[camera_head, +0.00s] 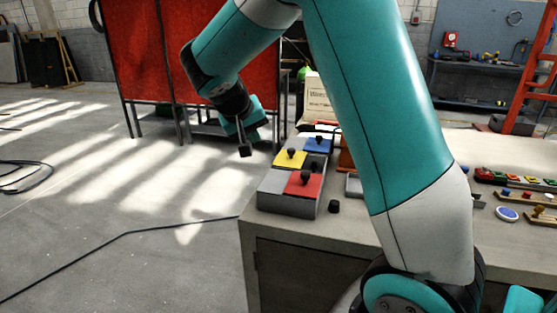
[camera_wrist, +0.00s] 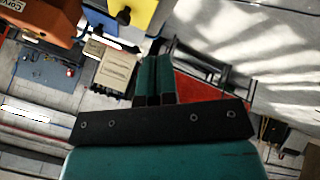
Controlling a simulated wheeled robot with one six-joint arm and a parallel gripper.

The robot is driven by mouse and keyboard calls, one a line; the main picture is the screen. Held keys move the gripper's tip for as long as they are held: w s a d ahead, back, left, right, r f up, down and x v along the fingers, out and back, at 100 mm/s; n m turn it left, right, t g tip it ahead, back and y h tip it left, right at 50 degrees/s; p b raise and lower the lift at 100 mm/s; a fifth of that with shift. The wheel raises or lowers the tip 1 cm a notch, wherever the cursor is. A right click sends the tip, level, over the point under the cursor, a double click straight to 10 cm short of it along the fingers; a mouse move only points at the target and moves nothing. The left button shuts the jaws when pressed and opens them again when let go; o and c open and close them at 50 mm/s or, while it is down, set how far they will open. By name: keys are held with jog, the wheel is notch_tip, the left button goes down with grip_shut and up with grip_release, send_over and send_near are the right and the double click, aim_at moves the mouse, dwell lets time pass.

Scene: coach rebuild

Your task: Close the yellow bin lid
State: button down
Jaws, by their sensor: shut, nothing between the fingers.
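The yellow lid (camera_head: 283,161) with a black knob lies on a grey bin box (camera_head: 285,205) on the bench, beside a red lid (camera_head: 310,191) and a blue lid (camera_head: 322,146). I cannot tell whether the yellow lid sits flat or is slightly raised. My gripper (camera_head: 245,150) hangs to the left of the yellow lid, apart from it, beyond the bench's left edge. In the wrist view my gripper (camera_wrist: 155,50) is shut and empty. The yellow lid (camera_wrist: 128,12) and part of the blue lid (camera_wrist: 82,24) show at the top there.
A small black knob-like block (camera_head: 334,207) stands on the bench (camera_head: 350,235) just right of the bin box. A printed carton (camera_head: 313,92) stands behind. Small trays and parts (camera_head: 515,180) lie at the right. Open floor (camera_head: 130,190) lies left of the bench.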

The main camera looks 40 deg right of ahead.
jog(key=d, duration=0.1)
jog(key=p, duration=0.2)
send_near(286, 158)
jog(key=w+f, duration=0.1)
jog(key=f, duration=0.1)
jog(key=w+f, duration=0.1)
jog(key=f, duration=0.1)
jog(key=shift+w+a+f, duration=0.1)
jog(key=shift+w+a, duration=0.2)
jog(key=shift+w, duration=0.05)
jog(key=shift+s+d+p, duration=0.15)
jog(key=shift+s+d, duration=0.1)
jog(key=shift+d, duration=0.35)
jog(key=shift+s+d+p, duration=0.15)
jog(key=shift+s+d, duration=0.1)
jog(key=shift+d, duration=0.35)
jog(key=shift+s+d, duration=0.2)
jog(key=shift+d, duration=0.45)
